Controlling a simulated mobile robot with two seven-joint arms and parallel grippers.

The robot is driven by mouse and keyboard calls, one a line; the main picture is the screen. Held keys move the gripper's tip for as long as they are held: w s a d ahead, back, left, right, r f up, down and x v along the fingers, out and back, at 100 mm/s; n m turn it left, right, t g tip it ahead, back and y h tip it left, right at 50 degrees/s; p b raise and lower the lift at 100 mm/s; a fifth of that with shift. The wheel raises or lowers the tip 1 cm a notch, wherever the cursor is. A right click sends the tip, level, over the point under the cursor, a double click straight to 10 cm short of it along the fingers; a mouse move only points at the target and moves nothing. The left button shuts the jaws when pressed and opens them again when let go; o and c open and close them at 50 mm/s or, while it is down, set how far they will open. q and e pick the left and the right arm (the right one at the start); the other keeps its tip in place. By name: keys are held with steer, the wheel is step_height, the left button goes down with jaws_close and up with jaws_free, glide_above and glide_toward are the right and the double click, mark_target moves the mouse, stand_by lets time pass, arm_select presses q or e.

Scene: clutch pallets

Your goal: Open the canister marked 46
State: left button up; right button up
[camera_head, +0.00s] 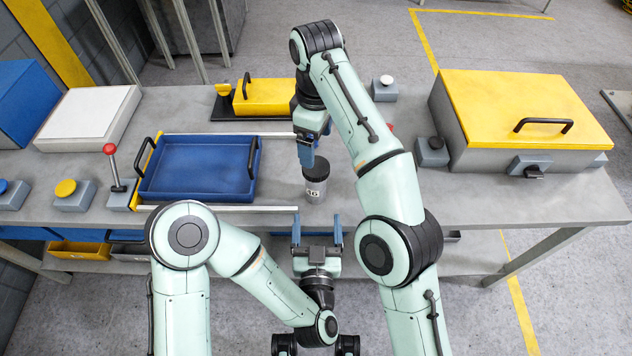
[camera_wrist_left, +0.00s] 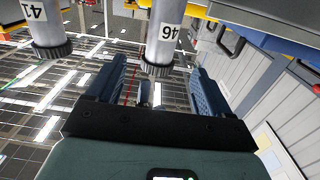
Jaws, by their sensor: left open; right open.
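The canister marked 46 (camera_head: 316,188) is a grey cylinder with a dark lid, upright on the grey table in the head view.
A second canister marked 41 (camera_wrist_left: 47,28) shows in the left wrist view; my right arm probably hides it in the head view. A blue tray (camera_head: 150,190) lies left of the canister. A yellow-lidded box (camera_head: 480,95) stands at right, a red-knobbed lever (camera_head: 112,160) at left.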

mark_target(316, 188)
steer(key=shift+w, duration=0.1)
arm_select(q)
steer(key=w, duration=1.2)
steer(key=shift+w+a, duration=0.1)
steer(key=shift+w, duration=0.15)
